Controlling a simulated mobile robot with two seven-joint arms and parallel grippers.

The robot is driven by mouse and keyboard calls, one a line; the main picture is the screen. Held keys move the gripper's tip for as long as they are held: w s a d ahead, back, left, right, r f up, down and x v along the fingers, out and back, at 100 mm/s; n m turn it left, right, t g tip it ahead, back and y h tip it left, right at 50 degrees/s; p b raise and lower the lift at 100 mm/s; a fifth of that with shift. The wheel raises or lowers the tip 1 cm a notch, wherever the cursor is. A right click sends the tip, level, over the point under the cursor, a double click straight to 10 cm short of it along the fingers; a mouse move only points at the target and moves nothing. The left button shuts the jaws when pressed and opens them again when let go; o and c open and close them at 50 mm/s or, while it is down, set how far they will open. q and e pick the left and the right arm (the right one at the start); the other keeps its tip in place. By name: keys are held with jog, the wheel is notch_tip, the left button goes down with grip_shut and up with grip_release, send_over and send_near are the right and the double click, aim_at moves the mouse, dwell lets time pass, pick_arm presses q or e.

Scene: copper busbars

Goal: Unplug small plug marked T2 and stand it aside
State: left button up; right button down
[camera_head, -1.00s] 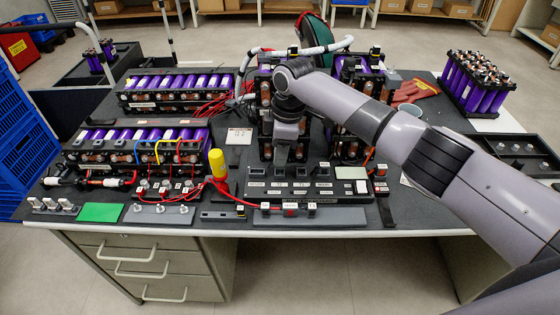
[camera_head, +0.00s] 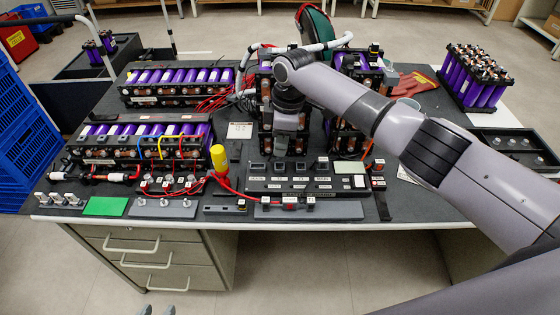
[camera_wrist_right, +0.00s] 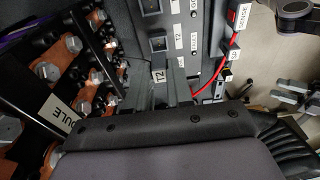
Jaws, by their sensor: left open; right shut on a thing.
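The small plug marked T2 (camera_wrist_right: 158,75) shows its white label at my right gripper's fingers (camera_wrist_right: 174,82) in the right wrist view. The fingers are shut on it and hide most of its body. A dark square socket (camera_wrist_right: 158,43) beside a T2 panel label (camera_wrist_right: 181,48) shows just past the plug. In the head view my right gripper (camera_head: 282,152) points down behind the back row of the black panel (camera_head: 345,184); its tips and the plug are hard to make out.
A grey strip (camera_head: 340,209) with small labelled plugs lies along the front edge. A yellow-handled tool (camera_head: 218,158) stands left of the panel. Battery modules (camera_head: 347,140) with copper bars rise close behind it. A green pad (camera_head: 105,206) lies front left.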

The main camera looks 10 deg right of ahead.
jog(key=shift+d, duration=0.2)
jog(key=s+d+p, duration=0.1)
jog(key=d, duration=0.1)
jog(key=s+d+p, duration=0.1)
jog(key=s+d, duration=0.1)
jog(key=shift+s+d+p, duration=0.1)
jog(key=shift+d+p, duration=0.2)
jog(key=shift+p, duration=0.05)
jog(key=s+d, duration=0.1)
jog(key=s, duration=0.2)
jog(key=s+d+p, duration=0.1)
jog(key=s, duration=0.2)
jog(key=s+d+f+p, duration=0.1)
jog(key=s+d, duration=0.1)
jog(key=s, duration=0.1)
jog(key=shift+f, duration=0.1)
jog(key=shift+s+d+f+p, duration=0.15)
jog(key=shift+s+p, duration=0.15)
jog(key=shift+s, duration=0.35)
jog(key=shift+f+b, duration=0.5)
jog(key=shift+f, duration=1.25)
jog(key=shift+f+p, duration=0.45)
jog(key=shift+p, duration=0.05)
